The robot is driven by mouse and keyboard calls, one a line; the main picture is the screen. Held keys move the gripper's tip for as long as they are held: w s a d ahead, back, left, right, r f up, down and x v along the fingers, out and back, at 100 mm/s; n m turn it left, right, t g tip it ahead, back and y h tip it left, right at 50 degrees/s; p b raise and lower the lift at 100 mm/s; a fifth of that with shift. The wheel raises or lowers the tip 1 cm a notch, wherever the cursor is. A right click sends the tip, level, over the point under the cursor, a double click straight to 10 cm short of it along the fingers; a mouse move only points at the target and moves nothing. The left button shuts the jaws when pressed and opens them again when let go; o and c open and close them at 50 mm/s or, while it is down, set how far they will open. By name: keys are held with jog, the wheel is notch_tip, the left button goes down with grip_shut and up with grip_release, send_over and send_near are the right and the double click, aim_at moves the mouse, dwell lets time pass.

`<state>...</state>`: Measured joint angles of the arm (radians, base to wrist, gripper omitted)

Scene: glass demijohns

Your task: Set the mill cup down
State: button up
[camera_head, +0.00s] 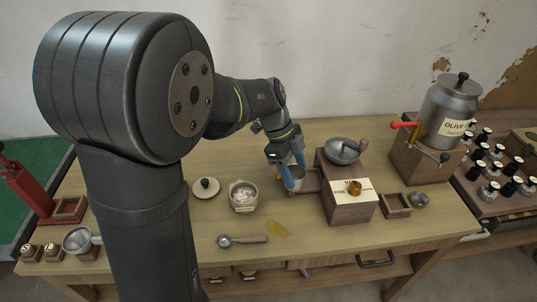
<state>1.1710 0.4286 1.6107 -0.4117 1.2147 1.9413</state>
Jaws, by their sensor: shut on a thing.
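My gripper (291,176) has blue fingers that point down near the middle of the table. The cup is just left of the wooden mill (349,205), beside a low wooden ledge or drawer (311,182) at the mill's left side. I cannot tell whether the cup's base touches anything. The mill has a metal bowl (342,150) at its back and a small brass piece (354,187) on a pale plate on top.
A lidless pot (243,195) with white contents, its lid (206,187) and a spoon (242,240) are to the left. An olive oil can (451,108) stands back right.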

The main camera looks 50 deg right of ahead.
aim_at(303, 179)
jog(key=s, duration=0.3)
jog(key=shift+s+a+r+m, duration=0.15)
jog(key=shift+s+a+m, duration=0.05)
jog(key=shift+a+m, duration=0.2)
jog(key=shift+f, duration=7.25)
jog(key=shift+w+f, duration=0.1)
jog(key=shift+f, duration=0.25)
jog(key=shift+f, duration=0.4)
jog(key=o, duration=1)
jog(key=shift+o, duration=0.2)
